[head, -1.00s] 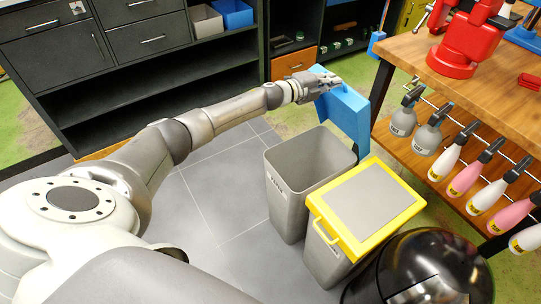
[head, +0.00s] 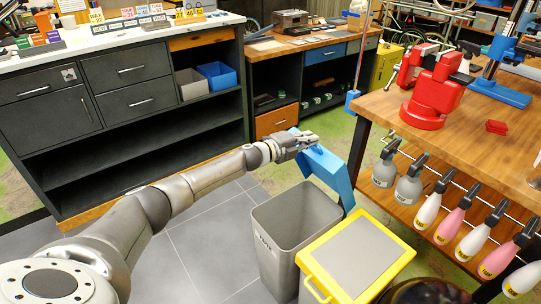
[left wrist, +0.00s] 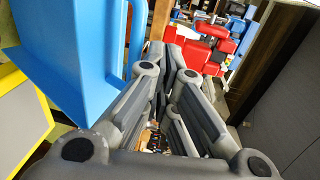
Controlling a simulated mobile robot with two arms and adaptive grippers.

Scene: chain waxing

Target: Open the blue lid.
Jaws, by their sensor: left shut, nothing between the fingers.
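The blue lid (head: 333,179) is hinged up on the far side of a grey bin (head: 295,225), tilted back, and the bin's mouth is open. My left gripper (head: 312,139) is at the lid's upper edge, shut with nothing between its fingers. In the left wrist view the blue lid (left wrist: 85,60) fills the upper left, close beside the fingers (left wrist: 165,75). I cannot tell whether the fingers touch it. My right gripper does not show.
A bin with a yellow-rimmed lid (head: 357,262) stands right of the grey bin. A wooden workbench (head: 385,110) with hanging spray bottles and a red vise (head: 435,95) is at the right. Dark cabinets (head: 120,130) stand at the left. Grey floor lies clear left of the bins.

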